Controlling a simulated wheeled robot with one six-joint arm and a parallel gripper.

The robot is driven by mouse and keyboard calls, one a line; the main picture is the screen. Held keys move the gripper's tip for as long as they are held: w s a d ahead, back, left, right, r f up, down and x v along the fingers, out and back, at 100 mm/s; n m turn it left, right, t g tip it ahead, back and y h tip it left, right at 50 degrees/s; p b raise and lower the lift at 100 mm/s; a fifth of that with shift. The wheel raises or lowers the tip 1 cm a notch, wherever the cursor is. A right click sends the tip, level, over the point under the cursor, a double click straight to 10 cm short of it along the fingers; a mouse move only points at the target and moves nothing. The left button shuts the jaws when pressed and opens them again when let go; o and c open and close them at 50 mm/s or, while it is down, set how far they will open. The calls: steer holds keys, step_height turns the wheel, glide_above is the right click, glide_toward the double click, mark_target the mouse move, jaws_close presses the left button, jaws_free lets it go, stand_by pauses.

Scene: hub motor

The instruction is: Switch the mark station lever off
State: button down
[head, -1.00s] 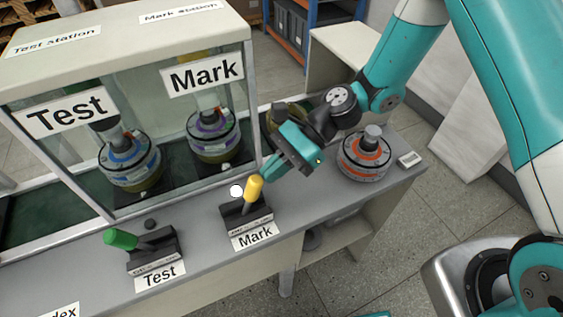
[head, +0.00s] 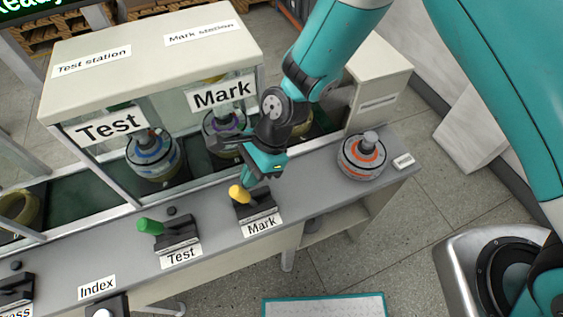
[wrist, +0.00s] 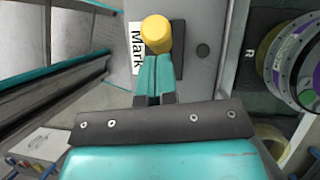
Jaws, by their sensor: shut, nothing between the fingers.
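The Mark lever has a yellow handle (head: 239,194) on a dark base (head: 262,209) with a "Mark" label in front. The handle leans to the left in the head view, much like the green Test lever (head: 150,226). My gripper (head: 247,184) is shut and empty, pointing down just to the right of and behind the yellow handle. In the wrist view the shut fingertips (wrist: 155,60) are right against or very near the yellow knob (wrist: 156,34); contact is hard to tell. A round indicator (wrist: 203,51) beside the lever looks dark in the wrist view.
The glass-fronted Test and Mark station cabinet (head: 150,55) stands close behind my gripper, with hub motors inside. A hub motor with an orange ring (head: 363,156) sits on the bench to the right. The bench strip between the levers and that motor is clear.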

steer(key=shift+s+a, duration=0.25)
steer(key=shift+a, duration=0.45)
steer(key=w+d+f+v, duration=0.1)
steer(key=v, duration=1.2)
steer(key=shift+d, duration=0.25)
